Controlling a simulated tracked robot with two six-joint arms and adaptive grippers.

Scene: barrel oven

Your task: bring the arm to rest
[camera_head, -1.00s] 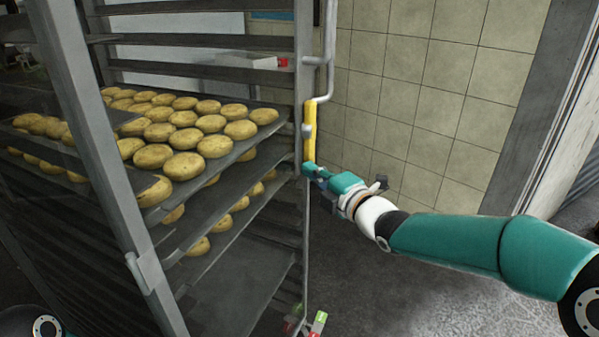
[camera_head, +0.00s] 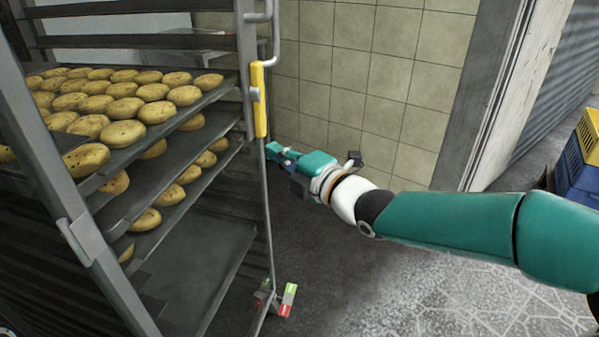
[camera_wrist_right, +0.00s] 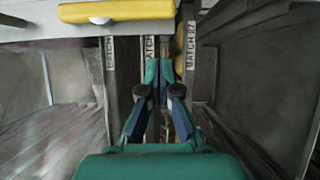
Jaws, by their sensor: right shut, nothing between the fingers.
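My right gripper (camera_head: 276,152) is shut and empty, just below and to the right of the yellow handle grip (camera_head: 259,98) on the rack's upright post. In the head view it appears apart from the grip. In the right wrist view the gripper's fingers (camera_wrist_right: 166,92) are together, and the yellow grip (camera_wrist_right: 116,11) lies at the top, clear of them. My right arm reaches in from the right. My left gripper is not in view.
The rack (camera_head: 70,205) on the left holds trays of round golden buns (camera_head: 122,108). A tiled wall (camera_head: 345,75) stands behind. Red and green pieces (camera_head: 287,298) sit at the rack's foot. Yellow and blue crates (camera_head: 580,165) stand at far right. The floor at lower right is clear.

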